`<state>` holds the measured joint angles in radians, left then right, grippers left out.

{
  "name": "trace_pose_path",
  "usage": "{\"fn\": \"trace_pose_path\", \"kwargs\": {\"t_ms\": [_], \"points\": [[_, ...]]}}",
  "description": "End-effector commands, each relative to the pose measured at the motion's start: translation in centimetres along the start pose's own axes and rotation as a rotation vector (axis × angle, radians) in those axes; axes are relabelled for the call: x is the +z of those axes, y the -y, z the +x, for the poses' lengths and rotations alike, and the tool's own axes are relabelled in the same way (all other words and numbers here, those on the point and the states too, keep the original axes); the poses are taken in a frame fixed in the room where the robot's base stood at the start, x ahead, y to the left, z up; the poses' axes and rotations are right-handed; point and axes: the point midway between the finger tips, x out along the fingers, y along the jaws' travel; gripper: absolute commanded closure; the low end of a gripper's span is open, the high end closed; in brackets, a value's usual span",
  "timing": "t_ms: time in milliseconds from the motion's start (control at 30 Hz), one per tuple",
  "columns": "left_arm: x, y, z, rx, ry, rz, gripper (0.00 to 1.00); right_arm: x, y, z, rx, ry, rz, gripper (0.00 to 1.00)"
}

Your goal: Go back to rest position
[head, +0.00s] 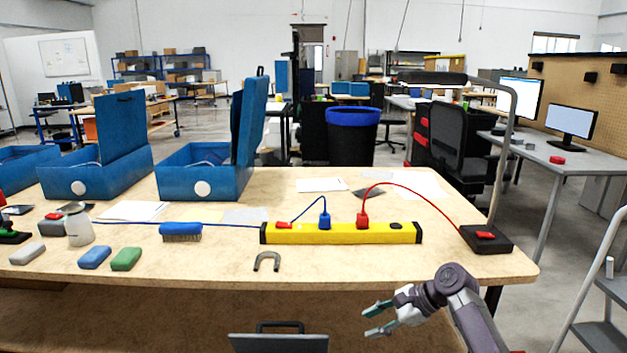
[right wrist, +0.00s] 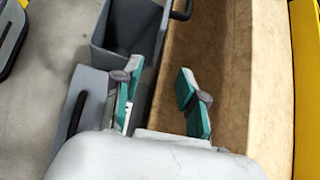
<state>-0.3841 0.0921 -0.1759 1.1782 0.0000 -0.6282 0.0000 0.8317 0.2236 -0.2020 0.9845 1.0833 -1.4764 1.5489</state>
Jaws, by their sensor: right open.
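My right gripper (head: 376,318) is in front of the table's front edge, low at the right of the head view. Its two teal fingers are apart, and nothing shows between them. In the right wrist view the same gripper (right wrist: 160,100) is open and empty, with the table's brown front panel and a grey open drawer (right wrist: 98,62) beyond the fingers. My left gripper does not show in either view.
A drawer (head: 278,342) stands out below the table front.

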Motion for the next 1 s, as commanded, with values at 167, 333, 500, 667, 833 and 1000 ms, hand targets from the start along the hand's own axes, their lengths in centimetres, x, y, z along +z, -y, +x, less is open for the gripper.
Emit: {"fn": "trace_pose_path", "kwargs": {"t_ms": [167, 333, 500, 667, 833, 1000], "points": [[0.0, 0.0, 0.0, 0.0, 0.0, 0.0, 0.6, -1.1, -2.3, 1.4, 0.021, -0.038, -0.089, 0.59], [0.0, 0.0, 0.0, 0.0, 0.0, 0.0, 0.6, -2.2, -4.9, 2.7, 0.044, -0.078, -0.194, 0.59], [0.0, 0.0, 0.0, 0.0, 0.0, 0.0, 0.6, -3.6, -8.8, 4.3, 0.081, -0.133, -0.344, 0.59], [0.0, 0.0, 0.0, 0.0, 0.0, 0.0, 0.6, -5.0, -13.8, 5.7, 0.133, -0.198, -0.537, 0.59], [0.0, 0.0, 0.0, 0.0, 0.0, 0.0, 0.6, -6.4, -22.0, 6.2, 0.223, -0.294, -0.84, 0.59], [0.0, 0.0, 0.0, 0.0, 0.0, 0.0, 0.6, -6.5, -30.4, 4.1, 0.345, -0.397, -1.165, 0.59]]}}
